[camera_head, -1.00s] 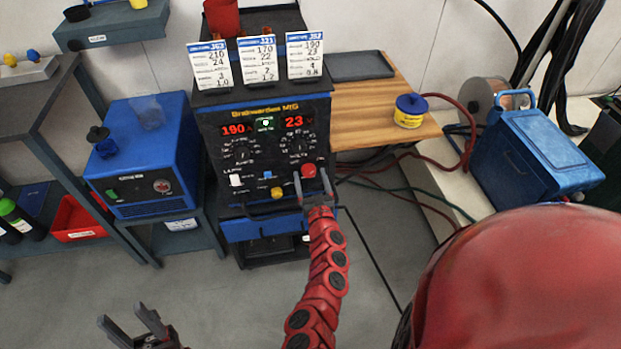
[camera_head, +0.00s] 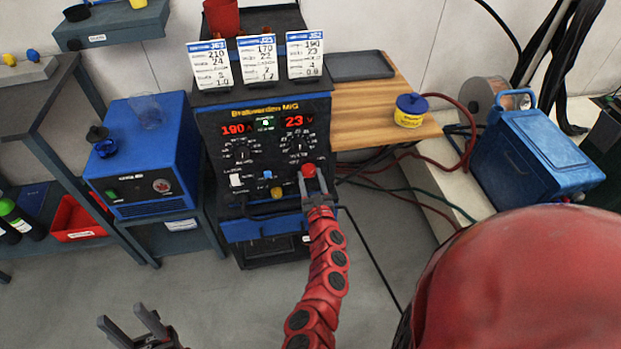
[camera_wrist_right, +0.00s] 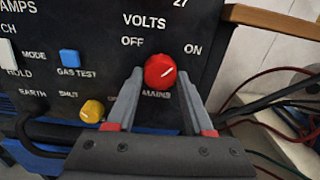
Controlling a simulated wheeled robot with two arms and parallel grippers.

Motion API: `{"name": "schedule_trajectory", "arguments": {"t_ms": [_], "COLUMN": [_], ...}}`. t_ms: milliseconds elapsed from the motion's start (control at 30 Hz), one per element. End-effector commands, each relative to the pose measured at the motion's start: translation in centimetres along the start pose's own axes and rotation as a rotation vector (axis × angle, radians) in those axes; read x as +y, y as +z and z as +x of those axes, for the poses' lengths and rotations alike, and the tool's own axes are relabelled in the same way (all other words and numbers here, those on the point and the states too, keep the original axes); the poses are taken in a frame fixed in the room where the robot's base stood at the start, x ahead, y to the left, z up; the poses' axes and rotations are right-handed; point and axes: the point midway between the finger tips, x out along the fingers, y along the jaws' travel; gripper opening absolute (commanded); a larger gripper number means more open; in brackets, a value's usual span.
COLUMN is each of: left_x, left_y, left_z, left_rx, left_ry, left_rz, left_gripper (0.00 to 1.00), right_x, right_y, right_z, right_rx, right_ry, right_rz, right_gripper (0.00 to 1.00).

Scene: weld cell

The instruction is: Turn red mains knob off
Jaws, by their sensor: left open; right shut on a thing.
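The red mains knob (camera_head: 309,170) is at the lower right of the black welder front (camera_head: 215,150). In the right wrist view the same knob (camera_wrist_right: 159,70) sits between the OFF and ON labels. Its white mark slants up and right, toward ON. My right gripper (camera_head: 312,183) is shut on the knob, one finger on each side, as the right wrist view (camera_wrist_right: 159,84) also shows. The welder's red displays (camera_head: 238,128) are lit. My left gripper (camera_head: 132,328) is open and empty at the lower left, far from the welder.
A yellow knob (camera_wrist_right: 92,111) and a blue gas test button (camera_wrist_right: 69,58) sit left of the red knob. A blue machine (camera_head: 145,155) stands left of the welder. A wooden bench (camera_head: 375,110) and cables are to its right.

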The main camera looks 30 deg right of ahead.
Motion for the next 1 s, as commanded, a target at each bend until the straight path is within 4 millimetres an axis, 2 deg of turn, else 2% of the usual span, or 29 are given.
{"name": "schedule_trajectory", "arguments": {"t_ms": [267,1000], "left_x": [0.1,0.3], "left_y": [0.3,1.0], "left_z": [-1.7,-5.7], "left_rx": [0.0,0.0], "left_ry": [0.0,0.0], "left_rz": [0.0,0.0], "left_gripper": [0.5,0.5], "right_x": [0.1,0.0], "right_y": [-0.4,-0.2], "right_z": [0.0,0.0], "right_rx": [-0.001,-0.002], "right_ry": [0.004,0.003], "right_rz": [-0.165,-0.864], "right_gripper": [0.0,0.0]}}
